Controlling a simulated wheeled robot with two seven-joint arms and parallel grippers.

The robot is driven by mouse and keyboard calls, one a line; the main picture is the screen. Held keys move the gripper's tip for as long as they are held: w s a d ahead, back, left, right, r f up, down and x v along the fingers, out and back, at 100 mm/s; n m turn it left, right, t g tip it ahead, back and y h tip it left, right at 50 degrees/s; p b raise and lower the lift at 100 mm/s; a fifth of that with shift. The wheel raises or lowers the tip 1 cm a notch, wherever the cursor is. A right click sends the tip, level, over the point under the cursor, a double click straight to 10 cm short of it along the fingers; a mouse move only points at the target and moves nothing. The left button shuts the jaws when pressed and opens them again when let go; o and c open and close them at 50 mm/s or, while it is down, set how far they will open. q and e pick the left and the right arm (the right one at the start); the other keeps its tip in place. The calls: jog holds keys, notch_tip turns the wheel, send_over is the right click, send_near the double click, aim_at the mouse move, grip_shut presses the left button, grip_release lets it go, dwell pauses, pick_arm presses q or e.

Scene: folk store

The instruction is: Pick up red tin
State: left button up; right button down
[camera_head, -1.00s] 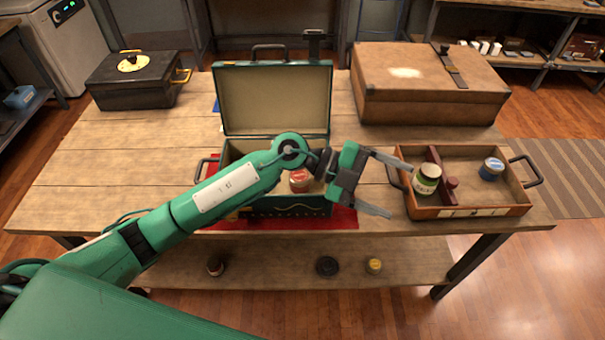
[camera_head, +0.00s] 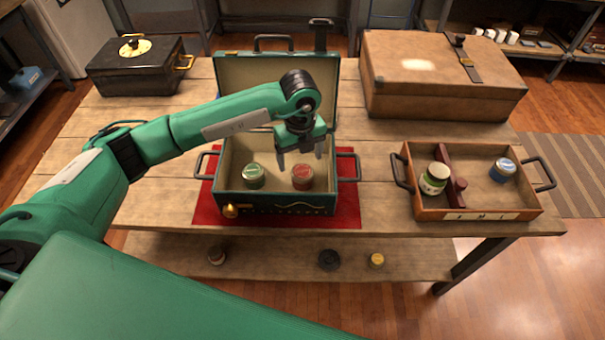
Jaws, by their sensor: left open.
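The red tin (camera_head: 302,177) stands upright inside the open green case (camera_head: 277,208), in its right part. A green tin (camera_head: 254,176) stands to its left in the same case. My left gripper (camera_head: 300,160) is open and points down into the case, just above and behind the red tin. Its two fingers are spread and hold nothing. I cannot tell whether a finger touches the tin. My right gripper does not show.
The case stands on a red cloth (camera_head: 348,205), its lid (camera_head: 240,75) raised behind my arm. A wooden tray (camera_head: 480,200) at right holds a green-labelled jar (camera_head: 434,179) and a blue tin (camera_head: 502,170). A brown suitcase (camera_head: 440,85) and a black box (camera_head: 130,75) stand at the back.

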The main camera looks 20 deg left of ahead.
aim_at(302, 171)
pick_arm(q)
notch_tip(302, 171, down, 2)
jog(key=shift+f, duration=0.15)
jog(key=shift+f+p, duration=0.4)
jog(key=shift+f, duration=0.1)
jog(key=f, duration=0.2)
jog(key=f+p, duration=0.1)
jog(key=shift+w+d+f, duration=0.15)
jog(key=shift+d+f, duration=0.05)
jog(key=shift+f, duration=0.65)
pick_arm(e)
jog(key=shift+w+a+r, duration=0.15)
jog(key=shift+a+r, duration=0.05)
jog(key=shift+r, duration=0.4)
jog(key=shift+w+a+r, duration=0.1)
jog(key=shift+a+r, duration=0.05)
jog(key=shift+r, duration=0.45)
pick_arm(q)
jog(key=c, duration=1)
jog(key=shift+c, duration=0.5)
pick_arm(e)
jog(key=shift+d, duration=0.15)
pick_arm(q)
jog(key=shift+r, duration=0.1)
